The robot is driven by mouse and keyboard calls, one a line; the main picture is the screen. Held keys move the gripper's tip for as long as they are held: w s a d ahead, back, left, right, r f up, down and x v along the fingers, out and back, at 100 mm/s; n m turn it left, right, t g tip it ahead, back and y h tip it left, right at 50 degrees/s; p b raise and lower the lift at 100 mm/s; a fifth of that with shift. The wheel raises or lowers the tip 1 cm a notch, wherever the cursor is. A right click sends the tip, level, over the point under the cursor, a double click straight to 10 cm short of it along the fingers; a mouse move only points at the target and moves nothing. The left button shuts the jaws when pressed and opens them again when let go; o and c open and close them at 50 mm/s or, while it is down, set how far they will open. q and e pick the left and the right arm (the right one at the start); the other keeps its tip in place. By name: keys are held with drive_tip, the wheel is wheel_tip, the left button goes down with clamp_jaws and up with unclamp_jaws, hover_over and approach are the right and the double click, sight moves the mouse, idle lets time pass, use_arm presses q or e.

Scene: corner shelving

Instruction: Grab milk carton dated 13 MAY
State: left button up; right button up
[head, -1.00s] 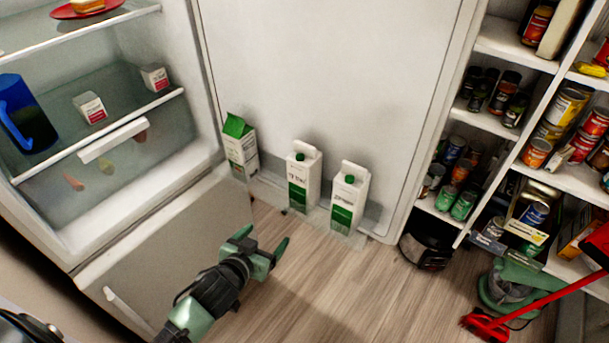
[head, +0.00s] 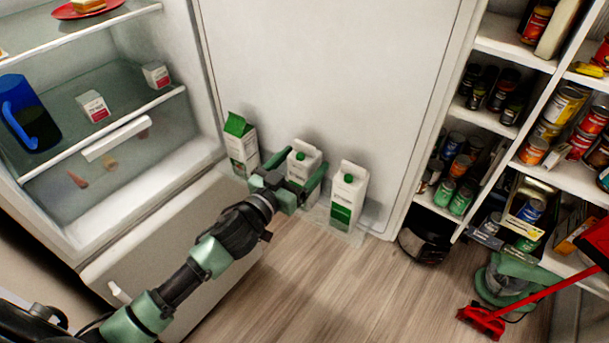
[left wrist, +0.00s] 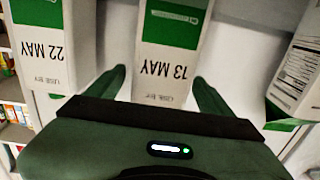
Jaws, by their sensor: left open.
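Three white and green milk cartons stand in a row on the fridge door's clear shelf. The middle carton (head: 303,162) shows 13 MAY, upside down, in the left wrist view (left wrist: 168,52). The right carton (head: 348,192) reads 22 MAY in the left wrist view (left wrist: 38,50). The left carton (head: 241,147) has a green gable top; its date cannot be read. My left gripper (head: 291,180) is open at the middle carton, its fingers toward either side of it, and partly hides its lower part. In the left wrist view the gripper (left wrist: 160,78) has that carton centred between its fingertips. My right gripper is not in view.
The open fridge at left holds a blue pitcher (head: 30,115) and small cartons (head: 93,106). Shelves with cans (head: 461,198) stand at right, near a red broom (head: 482,320). The wooden floor (head: 330,290) in front is clear.

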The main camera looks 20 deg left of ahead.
use_arm(q)
drive_tip(key=shift+w+d, duration=0.2)
drive_tip(key=shift+w, duration=0.4)
clamp_jaws()
drive_tip(key=shift+r, duration=0.15)
